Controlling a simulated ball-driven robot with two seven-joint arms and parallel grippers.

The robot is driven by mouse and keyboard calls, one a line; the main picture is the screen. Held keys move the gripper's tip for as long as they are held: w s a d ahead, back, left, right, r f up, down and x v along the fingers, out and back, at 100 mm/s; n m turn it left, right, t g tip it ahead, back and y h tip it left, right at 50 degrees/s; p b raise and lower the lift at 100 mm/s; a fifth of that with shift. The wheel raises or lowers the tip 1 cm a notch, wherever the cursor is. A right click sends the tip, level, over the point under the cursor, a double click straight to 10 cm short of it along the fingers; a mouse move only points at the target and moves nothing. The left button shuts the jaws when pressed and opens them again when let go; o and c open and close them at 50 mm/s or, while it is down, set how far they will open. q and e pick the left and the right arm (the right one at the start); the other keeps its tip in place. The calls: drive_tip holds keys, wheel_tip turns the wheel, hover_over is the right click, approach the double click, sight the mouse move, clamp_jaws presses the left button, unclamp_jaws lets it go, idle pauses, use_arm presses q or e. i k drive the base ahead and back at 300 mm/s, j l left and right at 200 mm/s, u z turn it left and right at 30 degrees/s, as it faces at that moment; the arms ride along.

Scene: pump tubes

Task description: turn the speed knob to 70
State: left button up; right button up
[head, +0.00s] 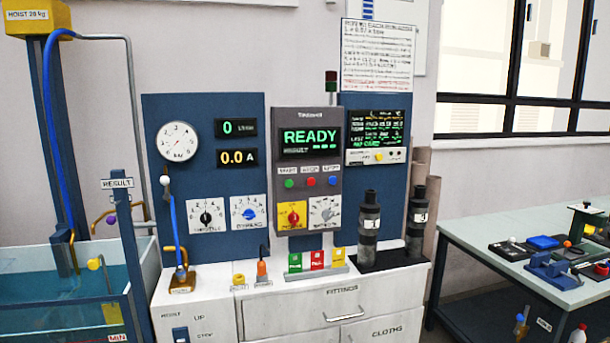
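Several rotary knobs sit in a row on the blue panel and the grey control unit. A black knob (206,217) is on a white dial plate at the left. A blue knob (249,214) is on a white dial plate beside it. A red knob (293,217) is on a yellow plate on the grey unit. A pale grey knob (325,213) is on a light plate to its right. The small labels are too blurred to tell which one is the speed knob or where it points. Neither of my grippers is in view.
The display (309,142) reads READY; small readouts show 0 (236,127) and 0.0 A (236,158). A water tank (60,290) is left, a cluttered table (500,250) right.

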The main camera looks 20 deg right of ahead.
sight(327, 215)
drive_tip(key=i+l, duration=0.2)
drive_tip(key=l, duration=0.2)
drive_tip(key=i+l, duration=0.2)
drive_tip(key=l, duration=0.15)
drive_tip(key=i+l, duration=0.2)
drive_tip(key=l, duration=0.2)
drive_tip(key=i+l, duration=0.15)
drive_tip(key=l, duration=0.2)
drive_tip(key=i+u, duration=0.05)
